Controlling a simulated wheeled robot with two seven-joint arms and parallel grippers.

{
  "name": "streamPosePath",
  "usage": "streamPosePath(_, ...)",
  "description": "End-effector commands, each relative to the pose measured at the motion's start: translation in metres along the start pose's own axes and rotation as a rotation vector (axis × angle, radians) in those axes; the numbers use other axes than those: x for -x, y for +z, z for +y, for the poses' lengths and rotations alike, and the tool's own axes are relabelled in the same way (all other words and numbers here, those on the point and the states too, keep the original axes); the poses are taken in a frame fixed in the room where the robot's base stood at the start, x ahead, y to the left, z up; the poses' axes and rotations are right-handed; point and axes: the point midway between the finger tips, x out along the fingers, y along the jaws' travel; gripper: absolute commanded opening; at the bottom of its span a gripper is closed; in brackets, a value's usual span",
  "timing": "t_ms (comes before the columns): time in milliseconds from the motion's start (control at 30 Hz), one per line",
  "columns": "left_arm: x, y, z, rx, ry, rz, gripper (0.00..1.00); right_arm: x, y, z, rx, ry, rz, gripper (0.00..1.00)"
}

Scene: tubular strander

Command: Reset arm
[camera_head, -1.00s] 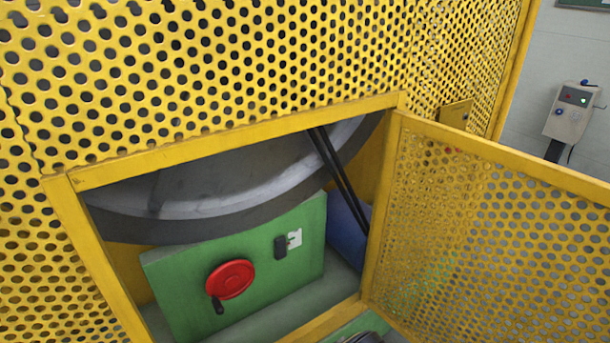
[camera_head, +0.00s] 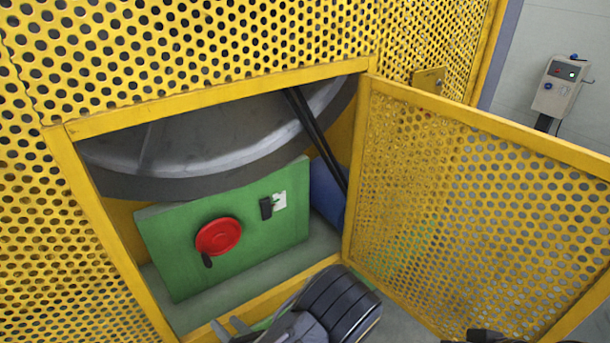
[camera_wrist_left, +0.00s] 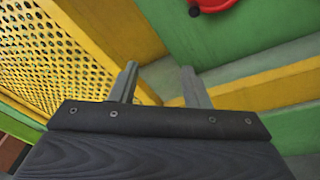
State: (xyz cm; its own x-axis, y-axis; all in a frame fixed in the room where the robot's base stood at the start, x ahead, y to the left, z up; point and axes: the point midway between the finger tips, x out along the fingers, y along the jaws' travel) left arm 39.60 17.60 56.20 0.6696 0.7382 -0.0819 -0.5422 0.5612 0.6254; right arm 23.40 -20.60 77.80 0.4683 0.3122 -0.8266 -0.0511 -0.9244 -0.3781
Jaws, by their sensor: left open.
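My left gripper (camera_head: 229,326) shows at the bottom middle of the head view, in front of the lower yellow frame of the opening. In the left wrist view its two fingers (camera_wrist_left: 160,80) stand apart with nothing between them. Inside the opening, a red handwheel (camera_head: 218,236) with a black handle is mounted on a green box (camera_head: 180,272). A black switch handle (camera_head: 266,208) sits on a white plate to its right. The wheel's edge also shows in the left wrist view (camera_wrist_left: 214,4), beyond the fingers and apart from them. My right gripper is not in view.
A yellow perforated guard (camera_head: 200,50) surrounds the opening. Its mesh door (camera_head: 470,210) stands open to the right. A large grey drum (camera_head: 200,130) and black belts (camera_head: 318,135) are above the green box. A control box (camera_head: 557,88) stands at the far right.

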Motion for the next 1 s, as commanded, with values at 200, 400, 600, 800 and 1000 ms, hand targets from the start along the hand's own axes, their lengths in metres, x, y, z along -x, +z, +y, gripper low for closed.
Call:
streamPosePath(200, -0.006, -0.001, 0.035, 0.202, 0.113, 0.213, 0.43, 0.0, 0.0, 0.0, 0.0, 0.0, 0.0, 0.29)
streamPosePath(400, -0.004, -0.009, 0.083, 0.504, 0.293, 0.52, 0.43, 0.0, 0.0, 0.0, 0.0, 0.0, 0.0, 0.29)
streamPosePath(600, 0.016, -0.018, 0.132, 0.911, 0.537, 0.896, 0.43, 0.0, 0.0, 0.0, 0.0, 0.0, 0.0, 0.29)
streamPosePath(800, 0.044, -0.014, 0.165, 1.328, 0.778, 1.233, 0.43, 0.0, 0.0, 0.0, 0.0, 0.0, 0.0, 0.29)
streamPosePath(1000, 0.071, 0.006, 0.191, 1.76, 0.995, 1.53, 0.43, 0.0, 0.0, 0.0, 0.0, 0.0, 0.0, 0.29)
